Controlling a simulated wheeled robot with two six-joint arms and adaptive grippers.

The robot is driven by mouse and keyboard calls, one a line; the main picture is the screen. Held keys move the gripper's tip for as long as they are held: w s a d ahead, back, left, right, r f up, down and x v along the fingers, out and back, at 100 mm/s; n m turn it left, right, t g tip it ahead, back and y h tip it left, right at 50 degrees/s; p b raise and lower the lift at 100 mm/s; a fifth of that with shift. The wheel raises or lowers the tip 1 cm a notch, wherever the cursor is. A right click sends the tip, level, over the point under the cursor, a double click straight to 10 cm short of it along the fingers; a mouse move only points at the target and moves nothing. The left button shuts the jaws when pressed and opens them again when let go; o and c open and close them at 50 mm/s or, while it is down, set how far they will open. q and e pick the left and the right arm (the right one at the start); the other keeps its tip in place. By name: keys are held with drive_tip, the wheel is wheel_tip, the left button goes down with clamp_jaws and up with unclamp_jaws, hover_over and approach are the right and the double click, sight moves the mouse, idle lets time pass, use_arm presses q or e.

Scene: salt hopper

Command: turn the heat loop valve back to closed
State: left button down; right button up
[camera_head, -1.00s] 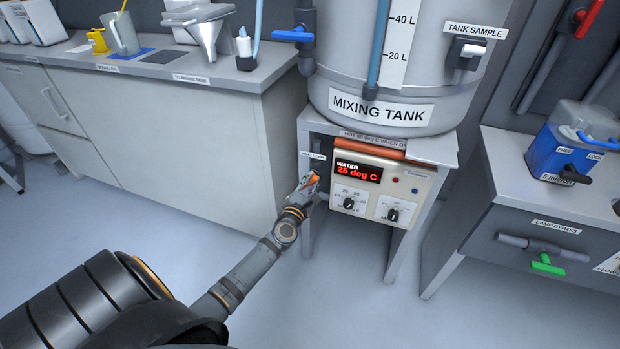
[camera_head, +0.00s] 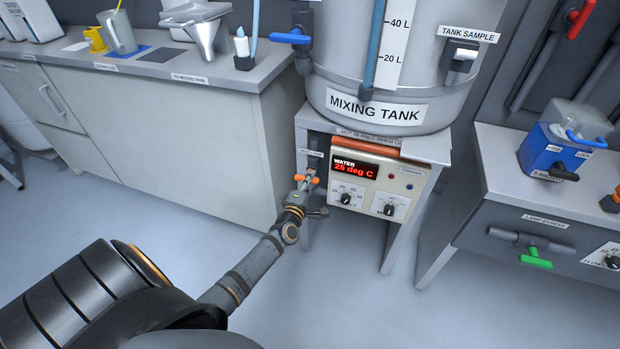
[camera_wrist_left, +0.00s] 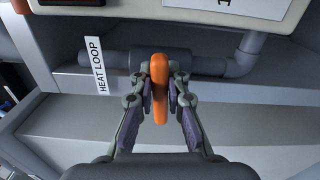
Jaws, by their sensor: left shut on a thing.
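The heat loop valve has an orange handle (camera_wrist_left: 159,90) and a grey body on a grey pipe (camera_wrist_left: 120,61). In the left wrist view, the handle stands crosswise to the pipe. A HEAT LOOP label (camera_wrist_left: 98,66) is beside it. My left gripper (camera_wrist_left: 160,88) is shut on the handle, with a finger on each side. In the head view, my left gripper (camera_head: 305,183) is at the left front of the tank stand, and orange ends of the handle (camera_head: 316,181) show around it. The gripper hides the valve's middle there. My right gripper is not in view.
The heater panel (camera_head: 375,183), reading 25 deg C, is close to the right of my gripper, under the mixing tank (camera_head: 370,108). A cabinet (camera_head: 190,150) stands at left. A bench with a green-handled valve (camera_head: 535,259) is at right. Floor in front is clear.

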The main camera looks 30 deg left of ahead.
use_arm(q)
drive_tip(key=shift+f+m, duration=0.1)
drive_tip(key=shift+m, duration=0.2)
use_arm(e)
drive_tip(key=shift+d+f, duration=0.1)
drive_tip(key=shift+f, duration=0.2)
use_arm(q)
drive_tip(key=c, duration=1.3)
unclamp_jaws()
drive_tip(key=v, duration=1.2)
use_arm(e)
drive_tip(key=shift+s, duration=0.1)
